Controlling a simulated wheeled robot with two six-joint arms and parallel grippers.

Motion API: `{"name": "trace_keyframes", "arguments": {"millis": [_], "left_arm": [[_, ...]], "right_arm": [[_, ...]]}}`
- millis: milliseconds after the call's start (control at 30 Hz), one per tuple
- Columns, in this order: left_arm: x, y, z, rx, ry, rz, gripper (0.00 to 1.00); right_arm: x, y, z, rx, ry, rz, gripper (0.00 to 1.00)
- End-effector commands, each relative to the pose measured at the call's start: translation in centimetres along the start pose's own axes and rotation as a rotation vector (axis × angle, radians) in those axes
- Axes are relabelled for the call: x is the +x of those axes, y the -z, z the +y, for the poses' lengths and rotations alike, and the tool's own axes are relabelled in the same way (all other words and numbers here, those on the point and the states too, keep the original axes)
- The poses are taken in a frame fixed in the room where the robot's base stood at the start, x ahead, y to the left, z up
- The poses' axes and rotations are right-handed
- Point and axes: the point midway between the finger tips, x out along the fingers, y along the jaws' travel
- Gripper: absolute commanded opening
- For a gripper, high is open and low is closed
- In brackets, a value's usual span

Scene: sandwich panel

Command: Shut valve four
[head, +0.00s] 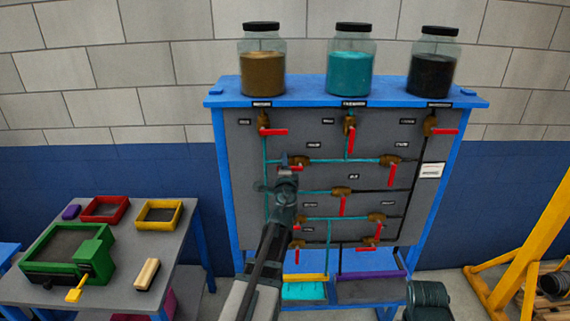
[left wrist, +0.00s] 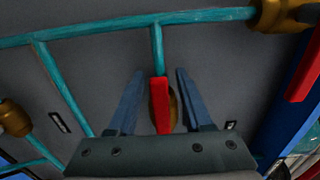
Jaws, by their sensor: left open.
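The grey panel (head: 245,150) carries several brass valves with red handles on teal and black pipes. Its labels are too small to read, so I cannot tell which is valve four. My left gripper (head: 287,168) is in front of the panel's left part, by the left valve of the second row (head: 301,160). In the left wrist view, my open left gripper (left wrist: 160,75) has one blue finger on each side of a red handle (left wrist: 160,105). The handle is in line with a short teal pipe, its brass body partly hidden behind it. My right gripper is not in view.
Other red handles hang nearby, such as the middle one (head: 342,206). Jars of brown (head: 263,75), teal (head: 350,72) and black (head: 431,77) stuff stand on the blue top shelf. A side table (head: 190,235) with trays stands left. A yellow frame (head: 535,245) stands right.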

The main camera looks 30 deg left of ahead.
Motion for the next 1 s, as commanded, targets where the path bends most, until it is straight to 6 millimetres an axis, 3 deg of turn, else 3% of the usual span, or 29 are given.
{"name": "trace_keyframes", "arguments": {"millis": [233, 500, 1000], "left_arm": [[0.06, -0.01, 0.0, 0.0, 0.0, 0.0, 0.5], [0.05, 0.0, 0.0, 0.0, 0.0, 0.001, 0.01], [0.03, 0.02, 0.01, 0.001, 0.0, 0.001, 0.0]], "right_arm": [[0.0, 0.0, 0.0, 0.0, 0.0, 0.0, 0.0], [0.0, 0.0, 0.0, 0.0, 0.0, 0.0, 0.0], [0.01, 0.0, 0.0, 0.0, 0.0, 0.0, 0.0]]}}
